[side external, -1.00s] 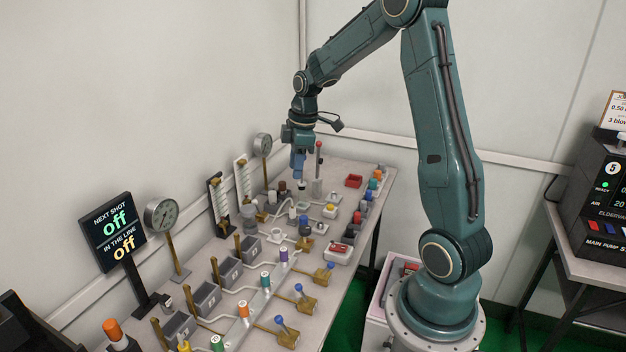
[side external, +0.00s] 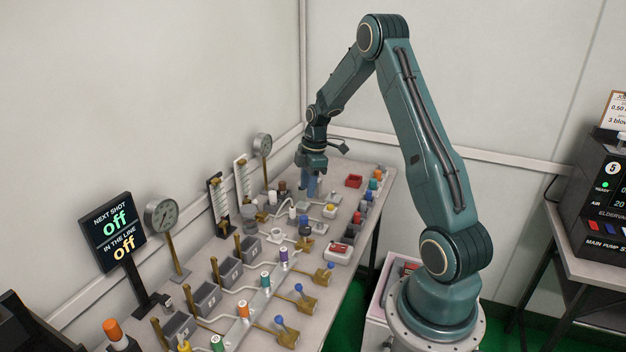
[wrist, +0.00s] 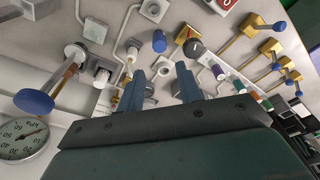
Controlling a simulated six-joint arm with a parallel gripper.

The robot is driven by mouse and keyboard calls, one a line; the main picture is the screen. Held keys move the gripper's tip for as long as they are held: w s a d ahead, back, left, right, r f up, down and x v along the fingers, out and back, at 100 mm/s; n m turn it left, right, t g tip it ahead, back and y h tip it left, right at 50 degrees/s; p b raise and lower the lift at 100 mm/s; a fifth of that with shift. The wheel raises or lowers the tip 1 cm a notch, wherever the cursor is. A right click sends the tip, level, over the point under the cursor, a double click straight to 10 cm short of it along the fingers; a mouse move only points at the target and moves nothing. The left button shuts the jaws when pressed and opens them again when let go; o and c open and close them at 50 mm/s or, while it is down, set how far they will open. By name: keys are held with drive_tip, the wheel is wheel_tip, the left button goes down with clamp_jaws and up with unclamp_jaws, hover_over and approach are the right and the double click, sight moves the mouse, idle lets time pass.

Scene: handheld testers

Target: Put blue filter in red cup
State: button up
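My gripper (side external: 312,192) is over the far part of the bench. Its two blue-grey fingers stand apart in the wrist view (wrist: 157,72), with nothing held between them. A blue cylinder (wrist: 160,41) shows beyond the fingertips in the wrist view, apart from them. A blue-topped piece (side external: 304,219) also stands mid-bench in the side view. I cannot tell whether either is the blue filter. A small open red container (side external: 353,181) lies near the far right edge of the bench, right of my gripper. It may be the red cup.
Small coloured pieces line the bench's right edge (side external: 376,173). A red-and-white box (side external: 337,251) stands mid-bench. Brass valves with blue handles (side external: 323,274) and grey boxes (side external: 207,296) are nearer. Gauges (side external: 162,214) stand along the wall side.

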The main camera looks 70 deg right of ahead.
sight(304, 217)
drive_tip(key=shift+w+a+f, duration=0.1)
drive_tip(key=shift+a+f, duration=0.05)
drive_tip(key=shift+f, duration=1)
drive_tip(key=shift+w+a+f, duration=0.1)
drive_tip(key=shift+w+f, duration=0.05)
drive_tip(key=shift+f, duration=1)
drive_tip(key=shift+w+a+f, duration=0.1)
drive_tip(key=shift+a+f, duration=0.05)
drive_tip(key=shift+f, duration=1)
drive_tip(key=shift+w+a+f, duration=0.1)
drive_tip(key=shift+f, duration=1.2)
drive_tip(key=shift+w+a+f, duration=0.1)
drive_tip(key=shift+f, duration=1.15)
clamp_jaws()
drive_tip(key=shift+r, duration=0.15)
wheel_tip(304, 217, up, 20)
